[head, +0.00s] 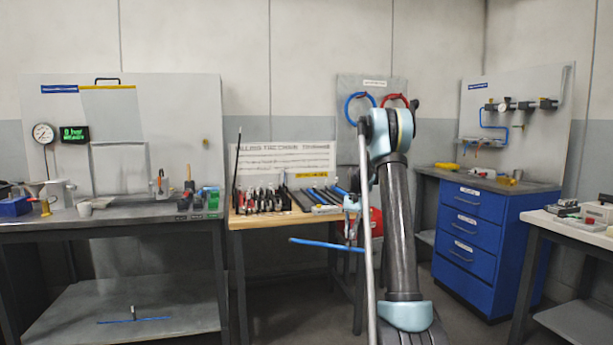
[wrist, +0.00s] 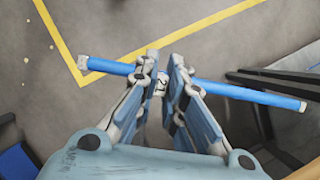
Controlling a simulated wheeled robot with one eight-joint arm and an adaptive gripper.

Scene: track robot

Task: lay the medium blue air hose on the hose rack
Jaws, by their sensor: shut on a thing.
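A straight blue hose (head: 325,244) with pale ends hangs level in the air in front of the middle bench. In the wrist view the hose (wrist: 230,91) crosses between my fingers, with a white numbered label at its middle. My gripper (wrist: 161,82) is shut on it at that label. In the head view my arm hides most of the gripper. A low rack of slanted dark channels (head: 301,201), holding dark and blue lengths, lies on the middle bench, behind and above the hose. I cannot read its label, so I cannot tell surely that it is the hose rack.
The middle bench (head: 256,221) also carries a stand of upright tools (head: 262,200). Coiled blue (head: 348,108) and red hoses hang on a wall panel. A blue drawer cabinet (head: 478,240) stands right, a grey bench (head: 110,224) left. Below the gripper is floor with yellow lines.

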